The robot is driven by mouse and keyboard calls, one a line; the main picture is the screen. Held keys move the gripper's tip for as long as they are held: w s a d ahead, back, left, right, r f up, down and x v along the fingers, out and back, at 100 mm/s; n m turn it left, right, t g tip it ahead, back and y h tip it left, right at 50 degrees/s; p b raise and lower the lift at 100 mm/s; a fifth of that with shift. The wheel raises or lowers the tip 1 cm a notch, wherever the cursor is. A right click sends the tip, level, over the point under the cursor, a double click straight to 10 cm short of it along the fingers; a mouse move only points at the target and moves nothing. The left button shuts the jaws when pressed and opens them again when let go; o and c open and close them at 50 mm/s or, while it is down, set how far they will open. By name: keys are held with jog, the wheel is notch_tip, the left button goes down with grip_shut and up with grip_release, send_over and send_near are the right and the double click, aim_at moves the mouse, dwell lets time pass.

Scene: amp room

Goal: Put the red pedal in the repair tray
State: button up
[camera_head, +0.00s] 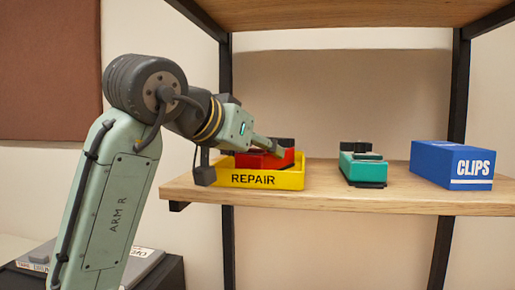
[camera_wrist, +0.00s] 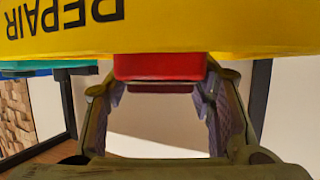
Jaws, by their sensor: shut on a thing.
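The red pedal (camera_head: 250,160) is within the outline of the yellow repair tray (camera_head: 291,181), its lower part hidden behind the tray's front wall. I cannot tell whether it touches the tray floor. My gripper (camera_head: 276,149) reaches over the tray from the left and is shut on the pedal. In the wrist view, the red pedal (camera_wrist: 160,67) shows between the two fingers of my gripper (camera_wrist: 160,88). The yellow tray (camera_wrist: 215,30) fills the top of that view, its REPAIR label upside down.
The tray stands on a wooden shelf (camera_head: 325,197). A teal pedal (camera_head: 362,170) stands to its right, then a blue CLIPS box (camera_head: 440,163). Bare shelf lies between them. Black posts and an upper shelf (camera_head: 330,14) frame the space.

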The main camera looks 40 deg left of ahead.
jog(key=o, duration=1.6)
jog(key=shift+c, duration=0.2)
jog(key=shift+r, duration=0.15)
jog(key=b+v, duration=0.1)
jog(key=v, duration=1.1)
